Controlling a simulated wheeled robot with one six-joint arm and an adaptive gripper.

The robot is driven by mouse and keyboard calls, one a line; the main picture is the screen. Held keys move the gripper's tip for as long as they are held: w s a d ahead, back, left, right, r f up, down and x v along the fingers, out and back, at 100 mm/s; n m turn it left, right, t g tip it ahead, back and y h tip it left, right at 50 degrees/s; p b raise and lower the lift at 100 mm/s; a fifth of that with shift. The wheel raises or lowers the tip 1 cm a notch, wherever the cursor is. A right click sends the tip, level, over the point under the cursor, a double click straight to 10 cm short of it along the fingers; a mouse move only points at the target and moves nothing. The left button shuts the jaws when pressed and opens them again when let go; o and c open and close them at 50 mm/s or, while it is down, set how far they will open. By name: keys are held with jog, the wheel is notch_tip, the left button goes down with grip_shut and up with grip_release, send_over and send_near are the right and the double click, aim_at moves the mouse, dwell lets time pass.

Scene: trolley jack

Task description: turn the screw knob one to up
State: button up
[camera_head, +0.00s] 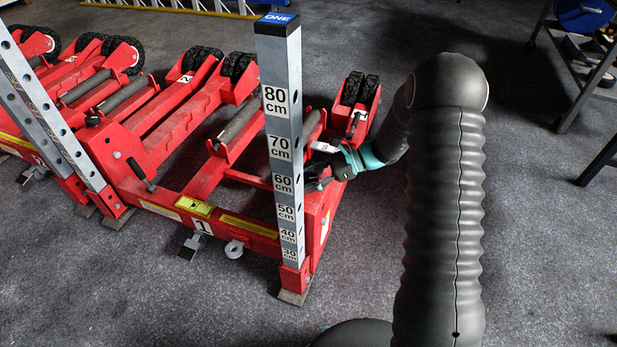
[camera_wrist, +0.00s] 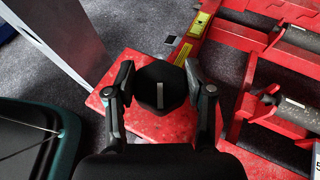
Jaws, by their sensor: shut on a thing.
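The screw knob (camera_wrist: 160,97) is black and many-sided, with a short pale line on its face that runs nearly upright in the wrist view. It sits on a red plate (camera_wrist: 160,127) of the trolley jack. My gripper (camera_wrist: 159,70) has one finger on each side of the knob and is shut on it. In the head view my gripper (camera_head: 322,181) is at the right side of the red jack (camera_head: 262,238) marked 1, just behind the grey post (camera_head: 277,110) labelled ONE. The knob cannot be made out there.
The post, with its centimetre scale, stands close to my gripper. More red jack frames with black wheels (camera_head: 122,52) lie to the left. A dark metal stand (camera_head: 580,70) is at the upper right. The grey floor (camera_head: 545,240) at right is clear.

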jog(key=n+g+h, duration=0.1)
jog(key=n+g, duration=0.2)
jog(key=n+g+h+p, duration=0.1)
jog(key=n+g+h, duration=0.1)
jog(key=n+g, duration=0.1)
jog(key=shift+a+g, duration=0.1)
jog(key=shift+g, duration=0.3)
jog(key=n+g+h, duration=0.4)
jog(key=n+h, duration=0.1)
jog(key=n, duration=0.1)
jog(key=shift+h, duration=0.4)
jog(key=shift+n, duration=0.3)
jog(key=o, duration=1.2)
jog(key=shift+c, duration=0.2)
